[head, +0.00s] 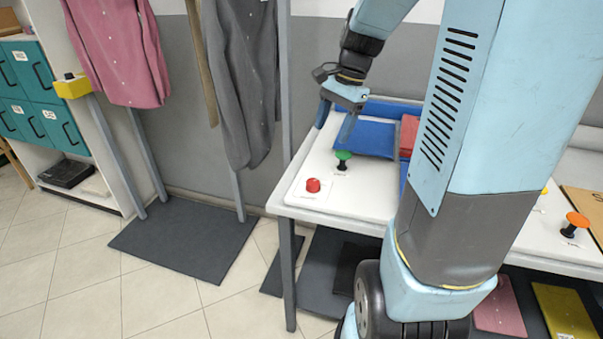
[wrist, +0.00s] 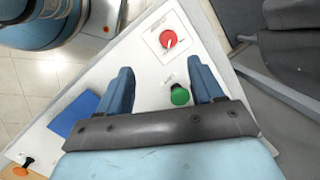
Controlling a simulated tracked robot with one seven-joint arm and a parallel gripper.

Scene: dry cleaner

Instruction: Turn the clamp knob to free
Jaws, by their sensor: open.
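A red round knob (head: 313,185) sits on a small white plate at the near left corner of the white table. In the wrist view this red knob (wrist: 168,39) shows a pale pointer mark, just beyond my fingertips. A green knob (head: 343,156) stands on a dark stem behind it; in the wrist view the green knob (wrist: 180,96) appears between my fingers, closer to the right one. Labels by both are too small to read, so I cannot tell which is the clamp knob. My gripper (head: 336,124) is open and empty above the table; it also shows in the wrist view (wrist: 160,66).
The white table (head: 350,203) holds a blue pad (head: 367,138), a red item (head: 408,135) and an orange knob (head: 574,223) at the right. Hanging shirts and a rail post stand left of the table.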

